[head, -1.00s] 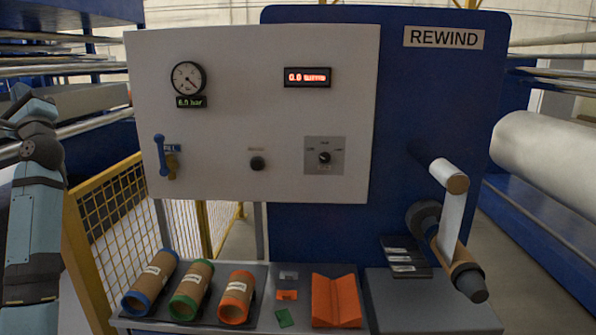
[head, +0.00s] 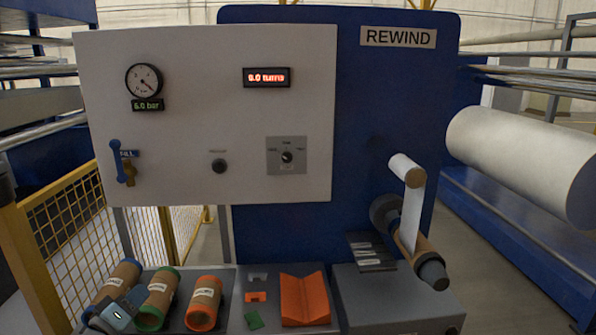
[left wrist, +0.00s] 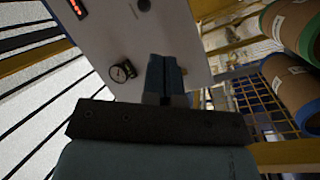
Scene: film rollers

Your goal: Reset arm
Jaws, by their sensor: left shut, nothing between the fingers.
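My left gripper (head: 132,302) is low at the left of the head view, in front of the blue-ended and green-ended rolls. In the left wrist view its fingers (left wrist: 166,68) are together with nothing between them, and the grey panel lies behind them. Most of the left arm is out of the head view, with only a dark part at the left edge. My right gripper is in neither view.
Rolls with blue (head: 122,274), green (head: 160,290) and orange (head: 205,300) ends lie in a row. An orange V-shaped holder (head: 304,298) is right of them. The grey panel (head: 205,100) and a roller spindle (head: 432,268) stand behind. A yellow-framed fence (head: 22,250) is at left.

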